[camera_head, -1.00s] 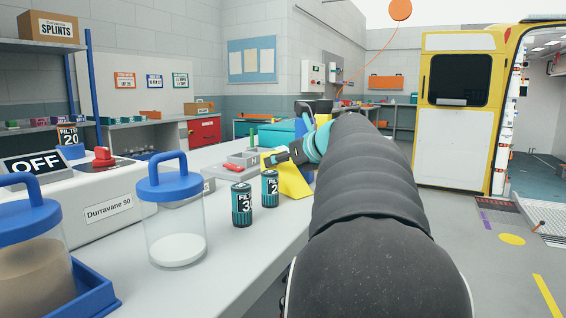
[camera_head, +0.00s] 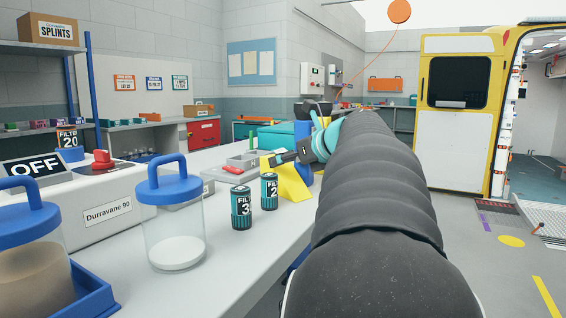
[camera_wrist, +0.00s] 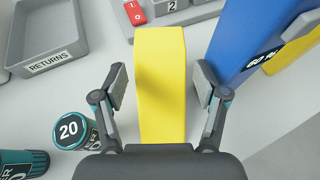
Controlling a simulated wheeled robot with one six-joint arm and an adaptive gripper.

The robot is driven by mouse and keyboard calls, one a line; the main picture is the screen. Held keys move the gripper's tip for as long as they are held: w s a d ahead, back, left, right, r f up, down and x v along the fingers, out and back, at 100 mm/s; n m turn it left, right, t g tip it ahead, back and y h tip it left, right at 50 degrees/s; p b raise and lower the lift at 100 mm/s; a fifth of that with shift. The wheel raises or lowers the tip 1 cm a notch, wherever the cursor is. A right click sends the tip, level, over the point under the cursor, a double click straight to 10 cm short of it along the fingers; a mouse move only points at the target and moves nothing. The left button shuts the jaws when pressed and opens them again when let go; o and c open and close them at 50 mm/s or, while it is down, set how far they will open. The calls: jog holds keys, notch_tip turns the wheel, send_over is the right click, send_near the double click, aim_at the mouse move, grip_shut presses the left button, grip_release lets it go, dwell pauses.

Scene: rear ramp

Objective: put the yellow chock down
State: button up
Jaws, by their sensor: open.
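The yellow chock (camera_head: 293,184) sits on the pale bench top near its right edge, just behind two filter cans. In the wrist view the chock (camera_wrist: 160,100) lies between the spread fingers of my gripper (camera_wrist: 160,84), with a gap on each side. My gripper (camera_head: 290,156) is open and just above the chock in the head view, where my arm hides part of the area behind.
Filter cans (camera_head: 241,207) (camera_head: 269,190) stand close by; one, marked 20 (camera_wrist: 72,130), is left of the gripper. A blue labelled object (camera_wrist: 248,38) is close on the right. A grey RETURNS tray (camera_wrist: 48,62) lies to the left.

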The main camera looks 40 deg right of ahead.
jog(key=v, duration=0.8)
jog(key=shift+s, duration=0.3)
jog(key=shift+s+r, duration=0.15)
jog(key=shift+r, duration=0.1)
jog(key=shift+c, duration=0.4)
jog(key=m+g+p, duration=0.2)
jog(key=m+g, duration=0.7)
jog(key=m, duration=2.7)
send_near(284, 167)
jog(key=b+x, duration=0.1)
jog(key=x, duration=0.6)
jog(key=shift+a+f, duration=0.1)
jog(key=shift+f, duration=0.15)
jog(key=shift+b+x, duration=0.65)
jog(key=shift+x, duration=2.1)
